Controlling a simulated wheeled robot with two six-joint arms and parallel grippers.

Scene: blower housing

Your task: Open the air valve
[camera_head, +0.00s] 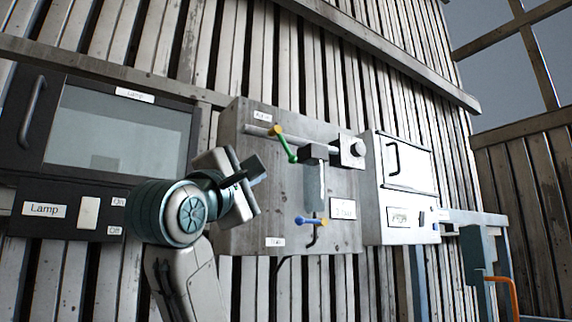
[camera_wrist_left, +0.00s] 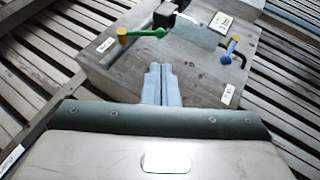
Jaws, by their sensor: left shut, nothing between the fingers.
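A grey metal box (camera_head: 235,232) on the plank wall carries two valve levers; it also shows in the left wrist view (camera_wrist_left: 110,66). The upper lever has a green handle (camera_head: 286,148) with a yellow end, and shows in the left wrist view (camera_wrist_left: 147,32). The lower one has a blue handle (camera_head: 310,221), also in the left wrist view (camera_wrist_left: 232,45). Their small labels are too blurred to read surely, so I cannot tell which is air. My left gripper (camera_head: 258,178) is shut and empty, left of both levers and apart from them. Its fingertips (camera_wrist_left: 162,72) point towards the box.
A dark cabinet with a window (camera_head: 115,135) and a lamp switch panel (camera_head: 70,212) is at left. A white panel box (camera_head: 408,165) adjoins on the right. An orange bent handle (camera_head: 505,285) stands at lower right. The area before the levers looks clear.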

